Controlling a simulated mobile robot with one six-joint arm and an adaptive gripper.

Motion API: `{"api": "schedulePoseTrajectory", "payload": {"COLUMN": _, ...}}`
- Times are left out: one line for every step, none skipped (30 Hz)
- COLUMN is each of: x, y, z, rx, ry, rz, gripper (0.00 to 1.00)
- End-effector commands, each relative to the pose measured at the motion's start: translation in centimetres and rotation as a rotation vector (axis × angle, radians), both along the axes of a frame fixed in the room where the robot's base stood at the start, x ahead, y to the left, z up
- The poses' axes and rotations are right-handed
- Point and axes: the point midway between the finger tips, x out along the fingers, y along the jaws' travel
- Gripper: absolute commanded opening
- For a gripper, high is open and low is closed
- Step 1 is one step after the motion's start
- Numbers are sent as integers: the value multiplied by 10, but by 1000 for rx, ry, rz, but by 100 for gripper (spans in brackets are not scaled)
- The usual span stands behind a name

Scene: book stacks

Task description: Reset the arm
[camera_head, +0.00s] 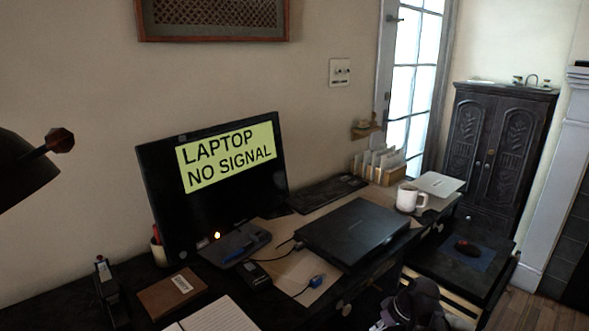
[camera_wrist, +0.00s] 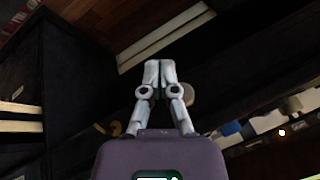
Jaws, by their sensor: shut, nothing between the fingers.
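My gripper (camera_wrist: 160,68) shows in the wrist view with its two pale fingers together and nothing between them. It points over dark furniture, with a strip of wooden floor beyond the fingertips. In the head view, a dark purple part of my arm is at the bottom edge, right of centre, beside the desk's front. The fingertips cannot be made out in that view.
A closed black laptop (camera_head: 354,232), a white mug (camera_head: 408,198) and a monitor (camera_head: 218,210) reading "LAPTOP NO SIGNAL" stand on the desk. An open drawer (camera_head: 445,298) juts out low at right. A dark cabinet (camera_head: 493,155) stands behind. Floor (camera_head: 525,290) shows at lower right.

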Motion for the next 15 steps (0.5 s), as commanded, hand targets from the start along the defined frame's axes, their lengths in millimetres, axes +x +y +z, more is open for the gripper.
{"api": "schedulePoseTrajectory", "payload": {"x": -4, "y": 9, "z": -4, "rx": -33, "ry": 37, "rz": -14, "gripper": 0}}
{"api": "schedulePoseTrajectory", "payload": {"x": -6, "y": 12, "z": -6, "rx": -56, "ry": 60, "rz": -29, "gripper": 0}}
{"api": "schedulePoseTrajectory", "payload": {"x": -9, "y": 17, "z": -9, "rx": -85, "ry": 87, "rz": -47, "gripper": 0}}
{"api": "schedulePoseTrajectory", "payload": {"x": -11, "y": 20, "z": -11, "rx": -109, "ry": 107, "rz": -64, "gripper": 0}}
{"api": "schedulePoseTrajectory", "payload": {"x": -13, "y": 23, "z": -12, "rx": -132, "ry": 126, "rz": -80, "gripper": 0}}
{"api": "schedulePoseTrajectory", "payload": {"x": -15, "y": 26, "z": -14, "rx": -162, "ry": 149, "rz": -101, "gripper": 0}}
{"api": "schedulePoseTrajectory", "payload": {"x": -17, "y": 29, "z": -16, "rx": -185, "ry": 164, "rz": -116, "gripper": 0}}
{"api": "schedulePoseTrajectory", "payload": {"x": -19, "y": 31, "z": -17, "rx": -206, "ry": 177, "rz": -132, "gripper": 0}}
{"api": "schedulePoseTrajectory", "payload": {"x": -21, "y": 33, "z": -18, "rx": -233, "ry": 192, "rz": -152, "gripper": 0}}
{"api": "schedulePoseTrajectory", "payload": {"x": -22, "y": 35, "z": -19, "rx": -251, "ry": 202, "rz": -165, "gripper": 0}}
{"api": "schedulePoseTrajectory", "payload": {"x": -23, "y": 37, "z": -20, "rx": -269, "ry": 210, "rz": -179, "gripper": 0}}
{"api": "schedulePoseTrajectory", "payload": {"x": -25, "y": 39, "z": -20, "rx": -292, "ry": 219, "rz": -196, "gripper": 0}}
{"api": "schedulePoseTrajectory", "payload": {"x": -26, "y": 40, "z": -21, "rx": -307, "ry": 225, "rz": -208, "gripper": 0}}
{"api": "schedulePoseTrajectory", "payload": {"x": -27, "y": 41, "z": -21, "rx": -323, "ry": 231, "rz": -221, "gripper": 0}}
{"api": "schedulePoseTrajectory", "payload": {"x": -28, "y": 43, "z": -22, "rx": -342, "ry": 236, "rz": -236, "gripper": 0}}
